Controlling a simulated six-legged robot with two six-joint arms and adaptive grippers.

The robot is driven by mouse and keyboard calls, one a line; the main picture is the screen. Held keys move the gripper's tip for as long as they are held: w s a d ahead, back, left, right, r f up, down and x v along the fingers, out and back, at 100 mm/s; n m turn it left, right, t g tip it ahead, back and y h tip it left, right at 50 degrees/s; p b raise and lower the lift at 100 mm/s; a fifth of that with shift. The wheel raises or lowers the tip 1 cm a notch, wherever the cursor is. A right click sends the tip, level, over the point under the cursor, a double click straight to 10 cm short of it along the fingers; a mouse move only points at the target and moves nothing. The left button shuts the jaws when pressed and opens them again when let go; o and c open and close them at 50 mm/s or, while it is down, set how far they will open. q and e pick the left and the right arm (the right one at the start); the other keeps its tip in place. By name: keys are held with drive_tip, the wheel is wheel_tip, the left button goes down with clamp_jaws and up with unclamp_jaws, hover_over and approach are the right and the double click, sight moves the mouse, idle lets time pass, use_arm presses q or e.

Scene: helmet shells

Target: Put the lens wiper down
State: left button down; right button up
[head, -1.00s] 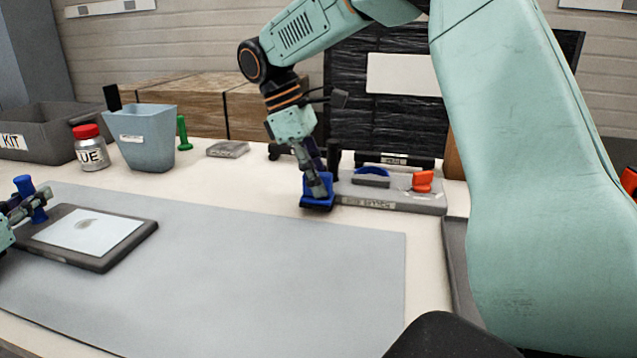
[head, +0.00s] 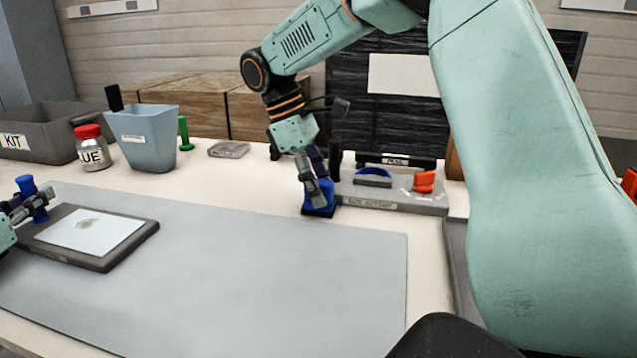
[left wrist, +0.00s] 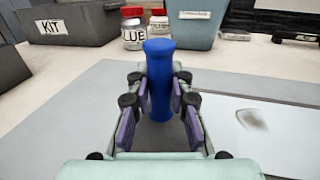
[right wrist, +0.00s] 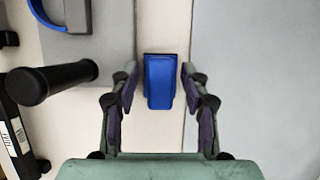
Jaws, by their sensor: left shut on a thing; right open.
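A blue block-shaped piece with a tapered top, which looks like the lens wiper (right wrist: 159,82), stands on the pale table. In the head view the wiper (head: 322,211) is at the grey station's left end, by the mat's back edge. My right gripper (head: 314,190) is open and low around it, with gaps on both sides in the right wrist view. My left gripper (head: 40,207) is shut on an upright blue waisted handle (left wrist: 159,62), left of a dark-framed pad (head: 112,256) with a smudged white face. The handle's lower end is hidden.
The grey station (head: 400,202) carries a blue arc and an orange knob (head: 424,181); a black post (head: 334,160) stands close to my right gripper. A pale blue bin (head: 146,140), red-capped jar (head: 92,152) and KIT box (head: 40,130) stand back left. The grey mat (head: 250,270) has free room.

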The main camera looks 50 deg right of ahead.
drive_tip(key=v, duration=1.1)
drive_tip(key=shift+o, duration=0.5)
drive_tip(key=shift+v, duration=0.9)
wheel_tip(320, 180, up, 3)
drive_tip(key=t+y, duration=0.2)
drive_tip(key=t, duration=0.1)
hover_over(327, 183)
drive_tip(key=shift+t, duration=0.5)
drive_tip(key=f, duration=0.6)
drive_tip(key=w+a+f, duration=0.1)
drive_tip(key=f, duration=0.2)
drive_tip(key=shift+f, duration=0.35)
drive_tip(key=f, duration=0.5)
drive_tip(key=shift+w+d, duration=0.25)
drive_tip(key=shift+d, duration=0.05)
